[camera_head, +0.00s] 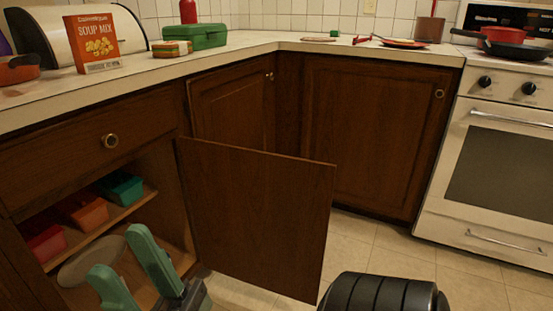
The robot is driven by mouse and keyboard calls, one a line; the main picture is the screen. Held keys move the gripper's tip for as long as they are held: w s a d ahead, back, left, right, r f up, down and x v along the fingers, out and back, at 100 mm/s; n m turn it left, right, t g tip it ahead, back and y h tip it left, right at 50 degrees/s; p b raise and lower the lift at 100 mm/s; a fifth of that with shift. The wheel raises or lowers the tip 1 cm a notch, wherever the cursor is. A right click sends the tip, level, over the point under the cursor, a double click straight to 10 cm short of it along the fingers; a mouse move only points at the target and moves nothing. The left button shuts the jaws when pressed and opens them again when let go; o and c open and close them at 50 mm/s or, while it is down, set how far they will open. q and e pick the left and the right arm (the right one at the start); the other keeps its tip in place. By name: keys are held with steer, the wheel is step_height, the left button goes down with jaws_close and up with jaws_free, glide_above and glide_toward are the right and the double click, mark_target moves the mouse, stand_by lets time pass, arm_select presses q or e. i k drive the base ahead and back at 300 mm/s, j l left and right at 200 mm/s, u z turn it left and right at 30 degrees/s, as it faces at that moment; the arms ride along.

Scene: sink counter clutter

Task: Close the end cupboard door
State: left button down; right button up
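The end cupboard door (258,220) is a dark brown panel standing wide open. Its left edge is by the right side of the cupboard opening, and its free edge points out to the right over the floor. The open cupboard (105,205) shows coloured containers on a shelf. My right gripper (116,251), with green fingers, is at the bottom left, in front of the cupboard opening and left of the door. Its fingers are apart with nothing seen between them. It looks apart from the door; its depth relative to the opening is unclear. My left gripper is not in view.
A drawer (90,150) with a round knob is above the opening. A closed corner cupboard (370,130) and a white stove (495,170) stand beyond the door. The counter holds a soup mix box (95,40) and a green box (203,35). Tiled floor (375,245) is clear at right.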

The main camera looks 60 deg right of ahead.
mark_target(261, 219)
steer(key=k+l, duration=0.15)
steer(key=l, duration=0.25)
steer(key=k+l+u, duration=0.15)
steer(key=l, duration=0.25)
steer(key=k+l, duration=0.15)
steer(key=l, duration=0.25)
steer(key=k+l+u, duration=0.1)
steer(key=l, duration=0.3)
steer(key=k+l+u, duration=0.1)
steer(key=k+l, duration=0.35)
steer(key=l, duration=0.25)
steer(key=u, duration=0.05)
